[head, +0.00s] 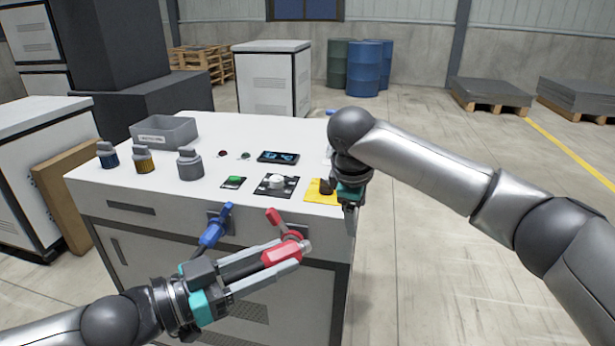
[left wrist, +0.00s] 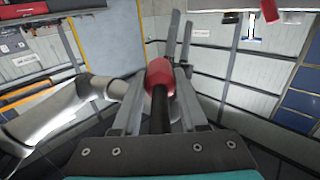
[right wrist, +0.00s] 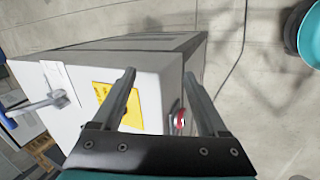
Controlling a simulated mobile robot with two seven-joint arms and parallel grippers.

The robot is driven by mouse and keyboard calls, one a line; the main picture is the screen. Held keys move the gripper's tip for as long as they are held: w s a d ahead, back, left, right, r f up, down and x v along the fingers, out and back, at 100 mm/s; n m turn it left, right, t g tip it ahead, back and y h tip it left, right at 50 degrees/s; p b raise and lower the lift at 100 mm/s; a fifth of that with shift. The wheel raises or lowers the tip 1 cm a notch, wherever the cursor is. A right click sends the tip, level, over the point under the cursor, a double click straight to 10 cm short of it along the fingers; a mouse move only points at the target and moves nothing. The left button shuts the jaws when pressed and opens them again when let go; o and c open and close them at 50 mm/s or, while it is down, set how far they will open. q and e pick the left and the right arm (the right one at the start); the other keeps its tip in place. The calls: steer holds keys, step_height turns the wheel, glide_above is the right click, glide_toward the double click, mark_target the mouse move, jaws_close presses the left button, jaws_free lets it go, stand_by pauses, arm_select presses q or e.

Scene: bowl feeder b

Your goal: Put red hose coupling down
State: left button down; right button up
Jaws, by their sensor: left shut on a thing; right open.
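The red hose coupling (head: 282,252) has a pale metal tip. My left gripper (head: 292,254) is shut on it, in front of the white cabinet's front face. In the left wrist view the coupling (left wrist: 160,76) lies between the fingers, with a dark hose or stem running back from it. A separate red fitting (head: 274,217) sticks out from the cabinet front just above, apart from the held coupling. My right gripper (head: 349,218) is open at the cabinet's right front corner, beside the yellow pad (head: 317,198). In the right wrist view nothing is between its fingers.
A blue fitting (head: 213,233) sticks out from the cabinet front, left of the red one. The white top (head: 220,166) carries a grey bin (head: 165,133), several small bottles, a dark display (head: 278,157) and buttons on plates.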

steer(key=s+a+r+n+y, duration=0.2)
steer(key=s+a+r+n, duration=0.4)
steer(key=r, duration=0.4)
steer(key=n+g+y, duration=0.1)
steer(key=n+g, duration=0.1)
steer(key=n, duration=0.3)
glide_toward(299, 246)
steer(key=f, duration=0.3)
steer(key=w+f, duration=0.1)
steer(key=f, duration=0.5)
steer(key=shift+w+a, duration=0.3)
steer(key=shift+a, duration=0.05)
jaws_close()
arm_select(q)
steer(key=shift+c, duration=1.8)
jaws_free()
